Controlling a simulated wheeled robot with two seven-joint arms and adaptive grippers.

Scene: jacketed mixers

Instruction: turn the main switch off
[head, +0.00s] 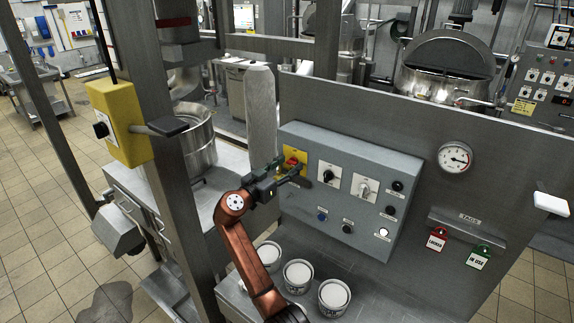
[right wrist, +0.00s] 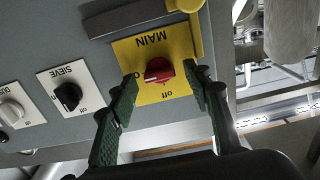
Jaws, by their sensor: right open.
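The main switch is a red knob (right wrist: 158,70) on a yellow plate marked MAIN (right wrist: 180,90). In the head view the red knob (head: 291,160) sits at the upper left of the grey control box (head: 345,195), partly hidden by my gripper. My right gripper (head: 288,172) is open in front of the plate. In the right wrist view, which is upside down, the fingertips (right wrist: 162,82) stand on either side of the knob with gaps. The word "off" shows on the plate. I cannot tell for sure where the knob points. My left gripper is out of view.
A black SIEVE knob (right wrist: 68,96) and a pale knob (right wrist: 12,112) sit beside the main switch. Several buttons and lamps are on the box. White tubs (head: 298,275) stand below it. Lockout tags (head: 437,239) and a gauge (head: 455,157) are to the right.

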